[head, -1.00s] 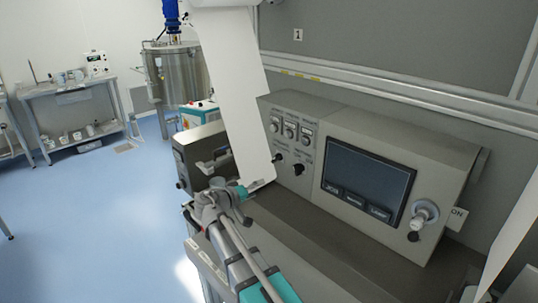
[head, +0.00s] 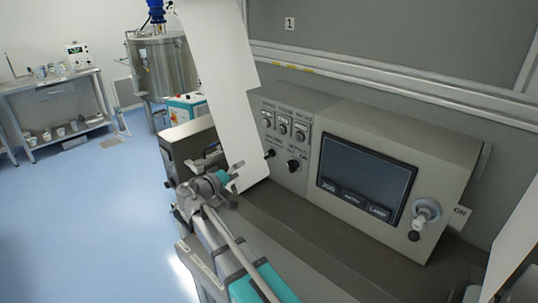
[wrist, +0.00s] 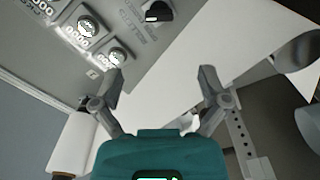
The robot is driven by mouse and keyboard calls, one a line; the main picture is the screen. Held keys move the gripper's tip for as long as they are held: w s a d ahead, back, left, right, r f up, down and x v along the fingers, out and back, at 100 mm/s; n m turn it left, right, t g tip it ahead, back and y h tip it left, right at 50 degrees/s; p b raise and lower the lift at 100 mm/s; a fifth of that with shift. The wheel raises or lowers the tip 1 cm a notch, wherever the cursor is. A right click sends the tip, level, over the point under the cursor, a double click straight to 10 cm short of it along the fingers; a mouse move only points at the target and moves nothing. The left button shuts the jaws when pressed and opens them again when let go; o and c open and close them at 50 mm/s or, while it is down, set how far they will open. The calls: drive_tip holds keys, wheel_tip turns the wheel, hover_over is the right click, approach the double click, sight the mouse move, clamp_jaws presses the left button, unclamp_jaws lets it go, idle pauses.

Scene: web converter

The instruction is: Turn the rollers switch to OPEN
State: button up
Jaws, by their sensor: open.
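Two black rotary switches sit side by side on the grey control panel, a left one (head: 269,153) and a right one (head: 293,165). In the wrist view one black knob (wrist: 157,12) shows at the top, beyond my fingertips, with a pale pointer mark. My gripper (wrist: 162,72) is open and empty, with its fingers spread apart.
The white web (head: 215,90) hangs in front of the panel's left end, close to my gripper. A dark touchscreen (head: 362,182) and a grey knob (head: 426,212) are to the right.

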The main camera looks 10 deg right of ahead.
sight(267, 154)
drive_tip(key=x, duration=1.3)
drive_tip(key=shift+w+d, duration=0.1)
drive_tip(key=shift+d, duration=0.05)
